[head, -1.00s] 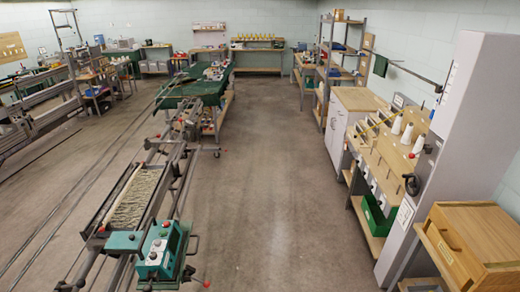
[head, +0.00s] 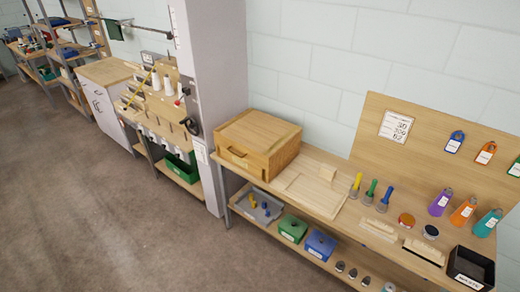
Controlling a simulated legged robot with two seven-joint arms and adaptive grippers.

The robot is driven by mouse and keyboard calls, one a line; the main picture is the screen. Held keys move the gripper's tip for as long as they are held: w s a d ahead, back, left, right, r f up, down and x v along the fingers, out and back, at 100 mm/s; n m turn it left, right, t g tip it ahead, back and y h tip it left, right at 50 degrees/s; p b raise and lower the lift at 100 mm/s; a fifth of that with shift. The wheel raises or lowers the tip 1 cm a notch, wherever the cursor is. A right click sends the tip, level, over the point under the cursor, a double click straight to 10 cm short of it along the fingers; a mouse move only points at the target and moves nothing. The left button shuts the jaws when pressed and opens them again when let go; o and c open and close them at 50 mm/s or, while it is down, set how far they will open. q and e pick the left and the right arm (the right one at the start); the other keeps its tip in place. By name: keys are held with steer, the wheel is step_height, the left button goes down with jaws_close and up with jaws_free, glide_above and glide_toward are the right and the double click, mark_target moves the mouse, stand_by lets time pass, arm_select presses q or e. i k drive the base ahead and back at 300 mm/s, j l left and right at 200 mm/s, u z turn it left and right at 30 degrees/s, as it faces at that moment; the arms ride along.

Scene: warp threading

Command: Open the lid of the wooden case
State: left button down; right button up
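The wooden case (head: 250,151) stands at the left end of a wooden workbench, close to a tall grey cabinet. Its lid (head: 258,131) lies flat on top and is shut. A dark handle slot (head: 236,153) shows on its front face. Neither of my grippers shows in the head view.
Green (head: 292,228) and blue (head: 320,244) boxes sit on the lower shelf. The grey cabinet (head: 212,80) stands left of the case. The floor in front is clear.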

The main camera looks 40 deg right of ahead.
mark_target(261, 139)
steer(key=z, duration=1.3)
